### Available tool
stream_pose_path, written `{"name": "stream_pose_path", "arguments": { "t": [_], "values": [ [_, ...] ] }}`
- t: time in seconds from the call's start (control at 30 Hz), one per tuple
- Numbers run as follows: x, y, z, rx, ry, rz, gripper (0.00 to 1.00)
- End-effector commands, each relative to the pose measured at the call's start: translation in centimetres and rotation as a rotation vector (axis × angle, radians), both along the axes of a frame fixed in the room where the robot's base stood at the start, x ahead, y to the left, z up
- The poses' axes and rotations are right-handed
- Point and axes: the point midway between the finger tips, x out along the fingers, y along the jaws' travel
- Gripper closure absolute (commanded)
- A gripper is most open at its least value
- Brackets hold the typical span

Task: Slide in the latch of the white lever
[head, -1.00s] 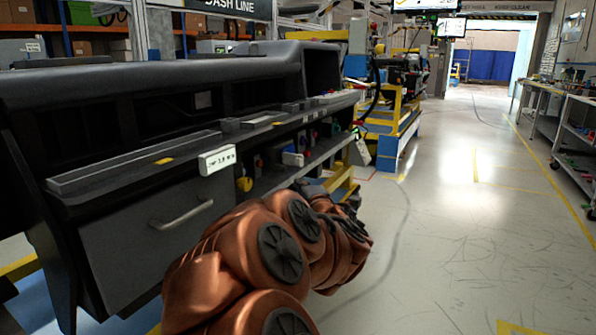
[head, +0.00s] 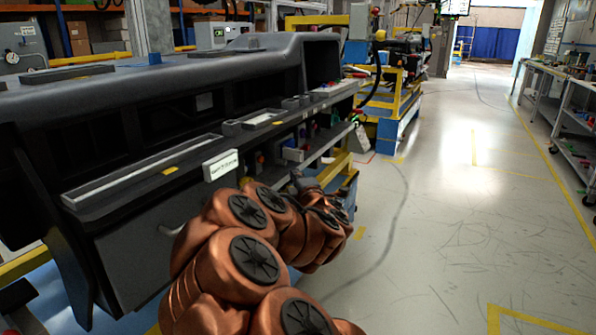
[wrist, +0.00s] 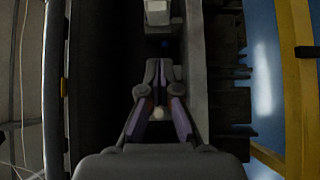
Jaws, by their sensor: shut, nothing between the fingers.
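In the wrist view my gripper (wrist: 158,68) is shut and empty, its fingertips together over a dark strip. A pale block (wrist: 157,12) is ahead of the fingertips at the top edge, apart from them. It may be the white lever, but I cannot make out a latch on it. My arm hides part of the module's lower front, and the fingers are too small to make out there.
A white label box (head: 220,165) sticks out from the module's ledge. A drawer handle (head: 172,231) is partly behind my arm. A yellow frame (head: 400,105) stands beyond the module. The floor to the right is clear up to the grey bench (head: 560,115).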

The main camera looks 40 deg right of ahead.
Motion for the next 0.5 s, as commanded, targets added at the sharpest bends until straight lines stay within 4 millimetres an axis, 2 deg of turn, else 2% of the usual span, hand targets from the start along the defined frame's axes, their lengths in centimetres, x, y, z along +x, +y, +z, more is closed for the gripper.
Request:
{"name": "stream_pose_path", "arguments": {
  "t": [0.5],
  "values": [
    [4.1, -2.1, 0.0, -0.001, -0.003, 0.004, 1.00]
  ]
}}
